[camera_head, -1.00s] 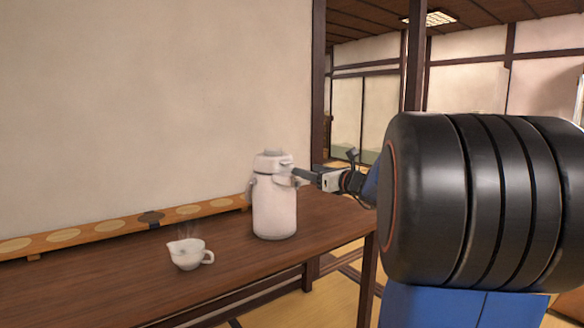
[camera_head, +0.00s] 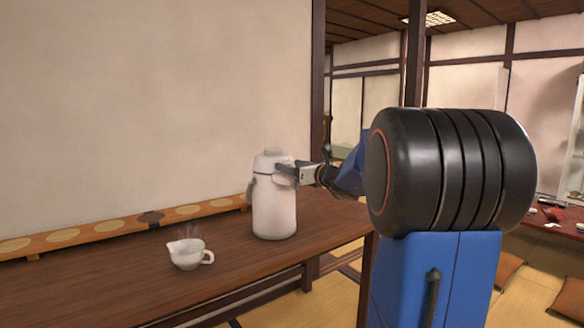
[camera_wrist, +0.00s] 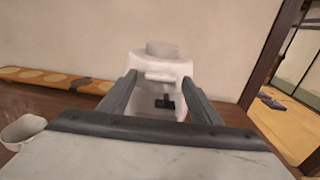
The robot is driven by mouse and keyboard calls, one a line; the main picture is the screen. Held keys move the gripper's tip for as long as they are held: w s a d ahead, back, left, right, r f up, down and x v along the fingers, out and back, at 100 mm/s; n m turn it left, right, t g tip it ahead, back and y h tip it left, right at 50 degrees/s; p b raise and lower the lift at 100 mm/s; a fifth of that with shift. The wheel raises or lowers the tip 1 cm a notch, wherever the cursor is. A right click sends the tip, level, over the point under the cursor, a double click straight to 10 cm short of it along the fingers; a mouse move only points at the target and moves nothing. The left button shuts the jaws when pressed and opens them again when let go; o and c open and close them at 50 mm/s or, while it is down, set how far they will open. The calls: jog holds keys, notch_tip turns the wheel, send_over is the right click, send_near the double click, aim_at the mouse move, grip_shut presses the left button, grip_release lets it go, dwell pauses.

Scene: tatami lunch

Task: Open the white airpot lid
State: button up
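The white airpot (camera_head: 274,205) stands upright on the brown wooden table, with its lid (camera_head: 272,160) looking closed. In the wrist view the airpot (camera_wrist: 160,72) is straight ahead, with a dark piece low on its front. My gripper (camera_head: 280,171) is at the airpot's upper right side, just below the lid. In the wrist view my gripper (camera_wrist: 160,82) is open, with one finger on each side of the airpot's upper front. Nothing shows gripped between the fingers. I cannot tell whether a finger touches the airpot.
A steaming white spouted cup (camera_head: 188,254) stands on the table (camera_head: 120,285) left of the airpot. A long wooden strip with round pale inlays (camera_head: 105,229) runs along the wall (camera_head: 130,110). A dark post (camera_head: 318,85) rises behind the airpot.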

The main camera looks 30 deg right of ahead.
grip_shut()
jog(key=shift+r, duration=0.15)
